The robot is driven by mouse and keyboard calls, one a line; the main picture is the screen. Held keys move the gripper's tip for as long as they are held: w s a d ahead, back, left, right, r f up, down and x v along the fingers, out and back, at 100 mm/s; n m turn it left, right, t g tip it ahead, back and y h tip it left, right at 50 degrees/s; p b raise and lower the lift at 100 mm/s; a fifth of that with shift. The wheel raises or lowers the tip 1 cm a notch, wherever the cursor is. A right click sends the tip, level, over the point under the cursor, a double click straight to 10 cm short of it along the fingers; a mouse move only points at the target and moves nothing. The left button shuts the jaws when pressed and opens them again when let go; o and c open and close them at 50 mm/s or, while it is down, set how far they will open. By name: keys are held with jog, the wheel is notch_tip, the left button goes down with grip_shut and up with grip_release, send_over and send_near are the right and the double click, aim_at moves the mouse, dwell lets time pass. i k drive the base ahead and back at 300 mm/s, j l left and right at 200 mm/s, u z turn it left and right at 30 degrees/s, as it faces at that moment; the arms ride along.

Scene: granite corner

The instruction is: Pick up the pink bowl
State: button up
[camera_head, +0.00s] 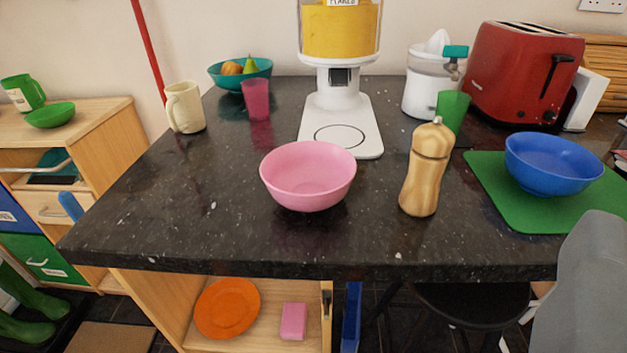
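The pink bowl (308,178) stands upright on the dark speckled granite counter (240,225), near the middle and a little back from the front edge. Its inside looks empty and its whole rim shows. I cannot make out my gripper's fingers in this view, so its distance from the bowl and its opening do not show. A grey rounded shape (590,290) fills the lower right corner; I cannot tell what it is.
A wooden pepper mill (424,175) stands right of the bowl. Behind it is a white cereal dispenser (341,118). A blue bowl (550,165) sits on a green mat (500,197). A cream mug (185,108) and pink cup (256,99) stand back left. The counter left of the bowl is clear.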

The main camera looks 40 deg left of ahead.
aim_at(308, 175)
jog(key=l+u, duration=0.2)
jog(key=u, duration=0.25)
jog(key=i+l+u, duration=0.1)
jog(key=u, duration=0.35)
jog(key=l+u, duration=0.3)
jog(key=u, duration=0.15)
jog(key=l+u, duration=0.1)
jog(key=l, duration=0.3)
jog(key=k+l+u, duration=0.1)
jog(key=l, duration=0.3)
jog(key=k+l+u, duration=0.1)
jog(key=l, duration=0.3)
jog(key=k+l+u, duration=0.1)
jog(key=l, duration=0.25)
jog(key=k+l+u, duration=0.1)
jog(key=l, duration=0.25)
jog(key=k+l, duration=0.05)
jog(key=k, duration=0.05)
